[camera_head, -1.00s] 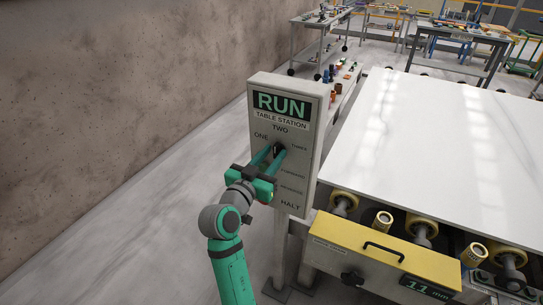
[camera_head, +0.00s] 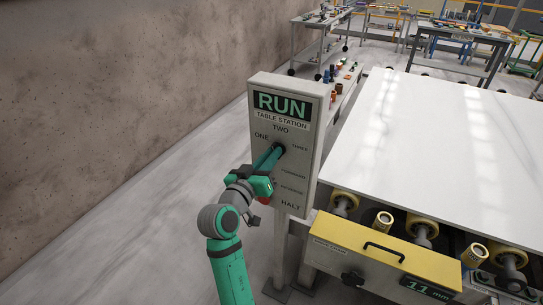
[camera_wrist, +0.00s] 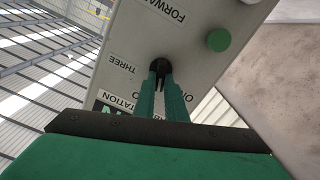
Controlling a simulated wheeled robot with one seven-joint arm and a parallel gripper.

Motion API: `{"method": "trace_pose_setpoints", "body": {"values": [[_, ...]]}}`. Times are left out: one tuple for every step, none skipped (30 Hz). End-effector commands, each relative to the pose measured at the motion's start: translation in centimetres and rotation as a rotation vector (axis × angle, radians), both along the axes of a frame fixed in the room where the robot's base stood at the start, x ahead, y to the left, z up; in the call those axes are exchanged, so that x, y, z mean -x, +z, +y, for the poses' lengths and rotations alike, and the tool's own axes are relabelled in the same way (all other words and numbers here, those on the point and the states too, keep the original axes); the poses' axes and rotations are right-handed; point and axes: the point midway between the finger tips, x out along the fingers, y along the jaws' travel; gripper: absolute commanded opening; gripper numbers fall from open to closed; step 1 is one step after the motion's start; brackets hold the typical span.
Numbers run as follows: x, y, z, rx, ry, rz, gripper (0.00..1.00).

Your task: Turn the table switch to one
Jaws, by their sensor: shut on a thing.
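The table switch is a dark knob on the face of a grey TABLE STATION panel (camera_head: 262,185). Labels ONE, TWO and THREE stand around the knob, with ONE to its upper left. A display on the panel top reads RUN. My gripper (camera_head: 278,149) reaches the panel from the lower left and is shut on the dark knob (camera_wrist: 160,65). In the wrist view, both green fingers (camera_wrist: 163,85) lie close together at the knob. The fingers cover most of the knob, so I cannot tell which label it points to.
A green button (camera_wrist: 218,40) sticks out of the panel near the FORWARD label. A white stone slab (camera_head: 430,140) lies on rollers to the right. A yellow-topped drawer box (camera_head: 385,250) with a display stands in front of it. A concrete wall (camera_head: 120,110) is at left.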

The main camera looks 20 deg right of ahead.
Motion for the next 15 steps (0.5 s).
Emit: {"method": "trace_pose_setpoints", "body": {"values": [[0.0,-0.11,0.03,0.027,-0.001,0.037,0.0],[-0.02,-0.13,0.04,0.044,-0.001,0.059,0.0],[-0.05,-0.16,0.06,0.068,-0.001,0.09,0.0],[-0.07,-0.17,0.08,0.085,-0.001,0.112,0.0],[-0.09,-0.19,0.1,0.103,-0.001,0.134,0.0],[-0.12,-0.21,0.12,0.127,-0.001,0.165,0.0],[-0.13,-0.23,0.13,0.144,-0.001,0.187,0.0],[-0.15,-0.25,0.14,0.16,-0.001,0.209,0.0],[-0.17,-0.27,0.16,0.182,-0.001,0.238,0.0],[-0.19,-0.29,0.17,0.199,-0.001,0.259,0.0],[-0.2,-0.3,0.19,0.215,-0.001,0.28,0.0],[-0.21,-0.33,0.2,0.236,-0.001,0.307,0.0],[-0.23,-0.35,0.2,0.251,-0.001,0.326,0.0],[-0.24,-0.37,0.22,0.266,-0.001,0.345,0.0],[-0.26,-0.39,0.24,0.285,-0.001,0.369,0.0]]}}
